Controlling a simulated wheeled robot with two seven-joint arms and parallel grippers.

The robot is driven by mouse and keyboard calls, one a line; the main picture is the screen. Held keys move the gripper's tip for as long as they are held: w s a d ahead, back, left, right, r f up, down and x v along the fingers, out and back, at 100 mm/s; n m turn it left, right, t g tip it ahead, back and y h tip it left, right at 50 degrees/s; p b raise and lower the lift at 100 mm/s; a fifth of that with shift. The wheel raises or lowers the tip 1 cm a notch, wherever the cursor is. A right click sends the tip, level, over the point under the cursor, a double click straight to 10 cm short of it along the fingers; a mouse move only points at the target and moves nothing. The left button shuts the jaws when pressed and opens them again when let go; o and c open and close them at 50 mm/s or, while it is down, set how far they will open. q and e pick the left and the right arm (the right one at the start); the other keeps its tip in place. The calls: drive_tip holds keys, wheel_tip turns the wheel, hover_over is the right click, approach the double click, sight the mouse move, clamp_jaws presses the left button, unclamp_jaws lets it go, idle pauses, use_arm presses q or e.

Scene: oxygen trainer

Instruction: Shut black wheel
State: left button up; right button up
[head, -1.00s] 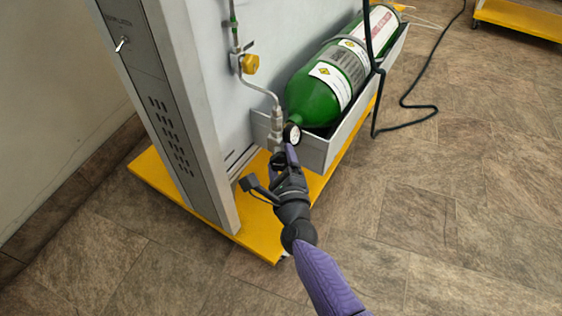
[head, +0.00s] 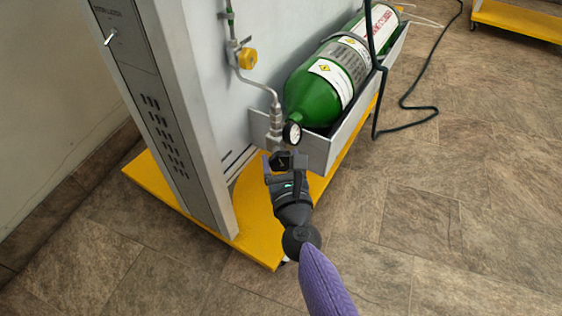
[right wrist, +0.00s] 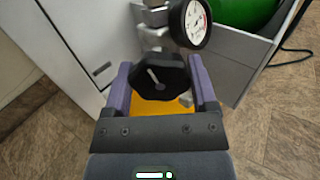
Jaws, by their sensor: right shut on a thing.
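The black wheel (right wrist: 158,78) has a lobed rim and a light pointer mark on its face. It sits below the pressure gauge (right wrist: 190,22) on the pipe fitting of the trainer. My right gripper (right wrist: 162,88) has its purple fingers on either side of the wheel and is shut on it. In the head view the right gripper (head: 284,160) is at the wheel, just below the gauge, and mostly hides the wheel. My left gripper is not in view.
A green gas cylinder (head: 315,98) lies in a grey tray (head: 322,150) to the right of the fitting. A yellow valve knob (head: 248,59) is on the pipe above. A yellow base (head: 256,220) lies below. A black hose (head: 408,90) runs over the floor.

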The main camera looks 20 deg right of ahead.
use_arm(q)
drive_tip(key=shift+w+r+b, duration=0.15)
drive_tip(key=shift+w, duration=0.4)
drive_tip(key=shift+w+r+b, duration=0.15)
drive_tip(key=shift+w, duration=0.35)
use_arm(e)
drive_tip(key=shift+f+m, duration=0.15)
drive_tip(key=shift+m, duration=1.55)
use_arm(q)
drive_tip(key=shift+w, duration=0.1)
use_arm(e)
drive_tip(key=o, duration=1.2)
drive_tip(key=shift+c, duration=0.2)
